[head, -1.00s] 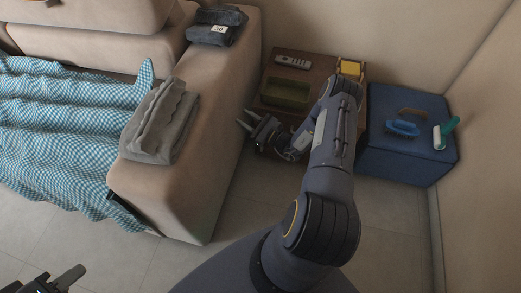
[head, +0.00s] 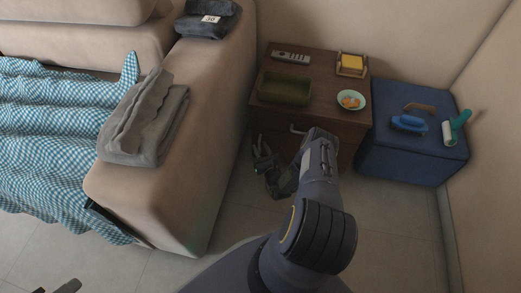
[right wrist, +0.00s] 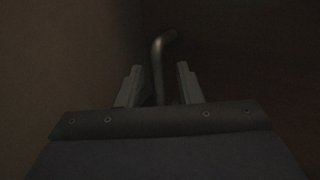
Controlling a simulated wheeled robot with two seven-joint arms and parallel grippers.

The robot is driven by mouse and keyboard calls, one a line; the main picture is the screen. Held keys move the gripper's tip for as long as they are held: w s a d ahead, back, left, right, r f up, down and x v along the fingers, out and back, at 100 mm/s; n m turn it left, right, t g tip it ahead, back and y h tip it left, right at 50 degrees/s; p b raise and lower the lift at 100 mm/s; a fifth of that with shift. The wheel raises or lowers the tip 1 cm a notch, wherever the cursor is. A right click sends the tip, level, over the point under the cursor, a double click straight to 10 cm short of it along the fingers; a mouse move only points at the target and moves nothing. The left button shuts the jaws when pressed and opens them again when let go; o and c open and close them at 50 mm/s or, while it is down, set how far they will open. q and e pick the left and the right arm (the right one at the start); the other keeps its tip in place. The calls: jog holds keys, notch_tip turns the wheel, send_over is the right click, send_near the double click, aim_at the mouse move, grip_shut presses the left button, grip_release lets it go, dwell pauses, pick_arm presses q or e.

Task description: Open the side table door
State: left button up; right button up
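The brown wooden side table (head: 335,88) stands between the sofa and a blue box; my right arm hides much of its front. A small pale handle (head: 298,130) shows at its upper front. My right gripper (head: 262,155) is low before the table's left front, close to the sofa's side. In the dark right wrist view, its fingers (right wrist: 159,85) are apart, with a bent metal handle (right wrist: 160,62) showing between them; I cannot tell whether they touch it. Only a tip of my left gripper (head: 68,287) shows at the bottom left edge.
On the table are a remote (head: 291,56), a green tray (head: 286,88), a yellow block in a holder (head: 352,64) and a small plate of food (head: 351,99). The blue box (head: 410,150) stands close on the right, the beige sofa (head: 190,130) on the left. Floor in front is clear.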

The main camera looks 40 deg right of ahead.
jog(key=shift+w+d, duration=0.1)
jog(key=shift+w, duration=0.2)
grip_shut()
